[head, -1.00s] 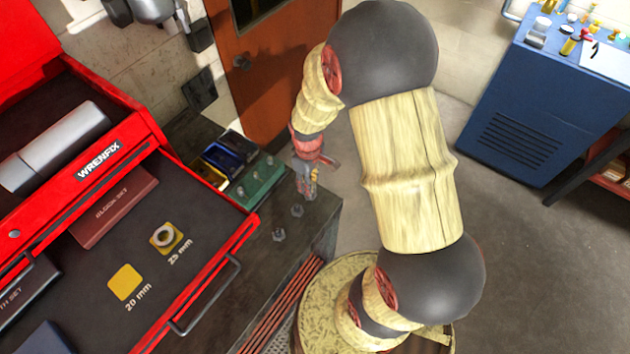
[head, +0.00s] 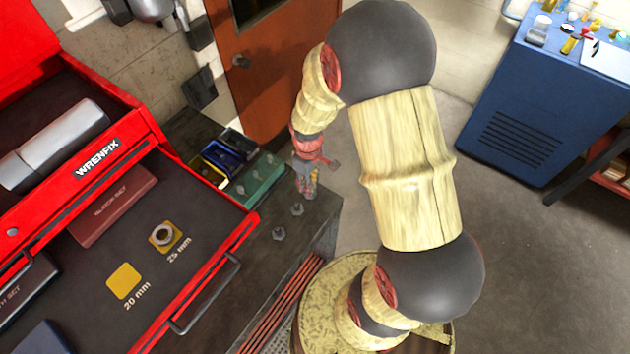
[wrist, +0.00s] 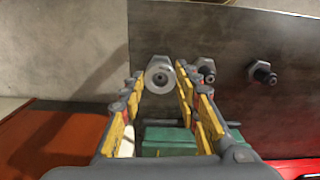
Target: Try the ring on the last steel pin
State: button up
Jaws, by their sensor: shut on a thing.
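My gripper (head: 306,186) is over the dark bench top, near its right edge. In the wrist view my gripper (wrist: 167,84) is shut on a grey steel ring (wrist: 151,74) at its fingertips. A pin end (wrist: 160,78) shows in the ring's hole, with a hexagonal base partly behind the ring. I cannot tell whether the ring is around this pin or just above it. Two other steel pins stand in the same row: a near one (wrist: 207,72) beside the right finger and a farther one (wrist: 263,74). In the head view they are the middle pin (head: 297,209) and front pin (head: 278,233).
A green block with pegs (head: 256,182) and a blue and yellow bin (head: 220,158) stand beside the gripper. The red toolbox drawer (head: 215,270) is open at left, with another ring (head: 162,235) on its 25 mm square. The 20 mm square (head: 124,281) is bare.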

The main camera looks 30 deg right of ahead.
jog(key=o, duration=1.1)
jog(key=shift+o, duration=0.4)
notch_tip(320, 180, up, 12)
jog(key=shift+s+r, duration=0.1)
